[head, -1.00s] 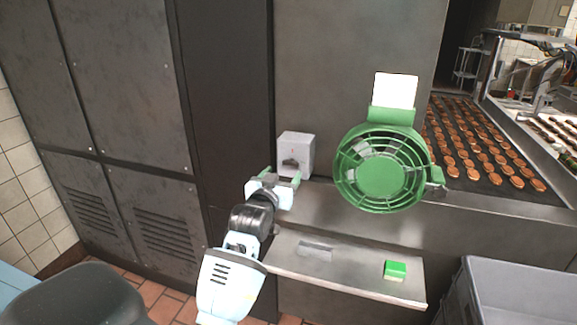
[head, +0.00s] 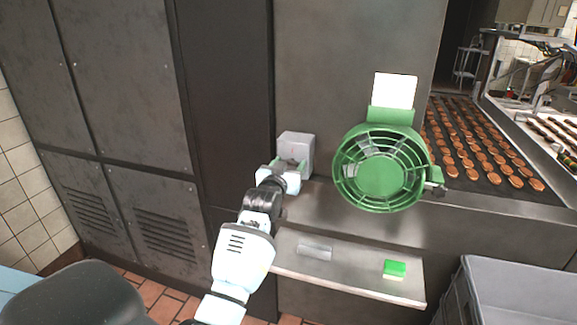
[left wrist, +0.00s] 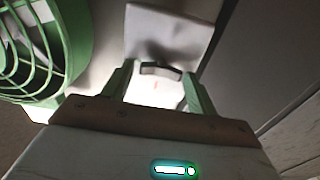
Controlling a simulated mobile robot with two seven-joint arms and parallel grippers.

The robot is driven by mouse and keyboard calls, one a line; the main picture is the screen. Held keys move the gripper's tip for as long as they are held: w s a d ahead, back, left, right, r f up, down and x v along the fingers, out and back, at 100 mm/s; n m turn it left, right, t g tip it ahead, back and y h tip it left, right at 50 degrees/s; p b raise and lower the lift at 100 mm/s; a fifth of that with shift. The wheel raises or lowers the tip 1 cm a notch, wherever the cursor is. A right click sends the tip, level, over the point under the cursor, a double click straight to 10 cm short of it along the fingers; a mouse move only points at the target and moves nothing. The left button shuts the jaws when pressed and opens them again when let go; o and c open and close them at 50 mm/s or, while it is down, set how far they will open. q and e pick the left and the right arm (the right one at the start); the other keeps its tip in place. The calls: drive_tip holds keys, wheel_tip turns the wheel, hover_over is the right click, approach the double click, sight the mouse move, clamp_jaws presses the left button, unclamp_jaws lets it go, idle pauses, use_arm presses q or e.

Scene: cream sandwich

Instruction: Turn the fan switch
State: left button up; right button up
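The fan switch is a grey-white box (head: 296,141) on the metal panel, left of the green fan (head: 381,172). In the left wrist view the box (left wrist: 168,30) shows at the top, with its dark knob (left wrist: 161,69) below it. My left gripper (head: 290,165) is at the front of the box and hides the knob in the head view. In the left wrist view its green fingers (left wrist: 160,80) are apart, one on each side of the knob. I see no clear contact between fingers and knob. My right gripper is not in view.
A metal shelf (head: 345,273) below holds a green-and-white block (head: 395,269). A grey bin (head: 515,290) stands at the lower right. A conveyor (head: 470,140) with many brown patties runs behind the fan. The fan's edge (left wrist: 75,50) is close beside the gripper.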

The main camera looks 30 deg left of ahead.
use_arm(q)
drive_tip(key=c, duration=0.7)
drive_tip(key=n, duration=0.8)
drive_tip(key=shift+a+f, duration=0.1)
drive_tip(key=shift+a, duration=0.05)
drive_tip(key=n, duration=0.9)
drive_tip(key=shift+f+n, duration=0.15)
drive_tip(key=shift+n, duration=0.25)
drive_tip(key=shift+a, duration=0.1)
